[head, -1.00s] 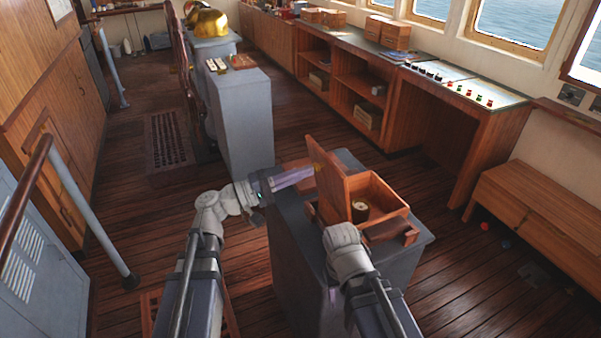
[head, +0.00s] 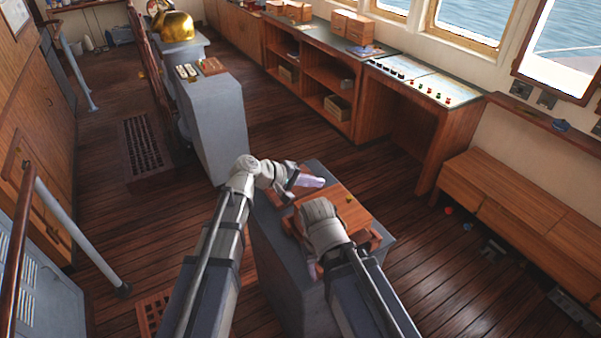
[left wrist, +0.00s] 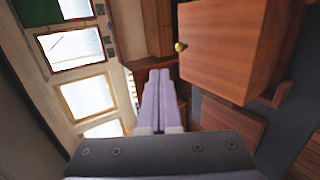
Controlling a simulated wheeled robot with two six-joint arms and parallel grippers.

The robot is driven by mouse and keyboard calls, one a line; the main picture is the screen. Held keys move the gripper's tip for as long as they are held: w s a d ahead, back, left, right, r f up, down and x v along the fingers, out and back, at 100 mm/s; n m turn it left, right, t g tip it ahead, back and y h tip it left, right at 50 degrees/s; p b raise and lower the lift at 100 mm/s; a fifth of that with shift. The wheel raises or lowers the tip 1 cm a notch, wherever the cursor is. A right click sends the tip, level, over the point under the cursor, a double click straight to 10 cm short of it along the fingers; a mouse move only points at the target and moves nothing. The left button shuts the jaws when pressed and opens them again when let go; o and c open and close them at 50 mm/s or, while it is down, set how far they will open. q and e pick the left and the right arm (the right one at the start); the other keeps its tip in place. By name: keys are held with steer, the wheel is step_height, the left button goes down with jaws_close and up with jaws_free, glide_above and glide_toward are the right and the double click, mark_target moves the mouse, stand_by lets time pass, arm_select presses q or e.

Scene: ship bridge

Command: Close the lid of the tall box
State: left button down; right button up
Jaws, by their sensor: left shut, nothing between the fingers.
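The tall box (head: 338,200) is brown wood and stands on the grey pedestal, partly hidden by my right arm. Its lid (left wrist: 218,38) lies down over the top and looks closed; any small gap cannot be made out. A small brass knob (left wrist: 180,46) is on the lid, and it also shows in the head view (head: 349,199). My left gripper (head: 318,182) is shut and empty, beside the lid's far left edge; its fingers (left wrist: 159,74) show together in the left wrist view. My right gripper (head: 313,269) is mostly hidden under its own wrist, in front of the box.
The grey pedestal (head: 274,235) has little bare top around the box. Wooden pieces (left wrist: 232,125) lie low beside the box. A second grey pedestal (head: 215,125) stands behind to the left. A chart desk (head: 425,82) and a wooden bench (head: 520,205) line the right side.

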arm_select(q)
steer(key=w+d+f+g+y+p, duration=0.1)
steer(key=w+d+g+y+p, duration=0.15)
steer(key=d, duration=0.25)
arm_select(e)
step_height(320, 180, up, 4)
arm_select(q)
steer(key=y+b, duration=0.2)
steer(key=b, duration=0.1)
glide_above(349, 197)
steer(key=a, duration=0.2)
steer(key=f, duration=0.5)
steer(key=shift+s+d+f, duration=0.15)
steer(key=shift+s+f, duration=0.05)
steer(key=shift+f, duration=0.1)
steer(key=shift+y+b+x, duration=0.25)
steer(key=shift+b+x, duration=0.45)
steer(key=shift+x, duration=0.3)
steer(key=shift+b+x, duration=0.9)
steer(key=shift+x, duration=0.2)
steer(key=shift+s+f, duration=0.1)
steer(key=shift+f, duration=0.05)
arm_select(e)
step_height(349, 197, down, 7)
steer(key=d, duration=0.1)
steer(key=shift+w+d+r, duration=0.15)
steer(key=shift+w, duration=0.15)
steer(key=shift+r, duration=0.1)
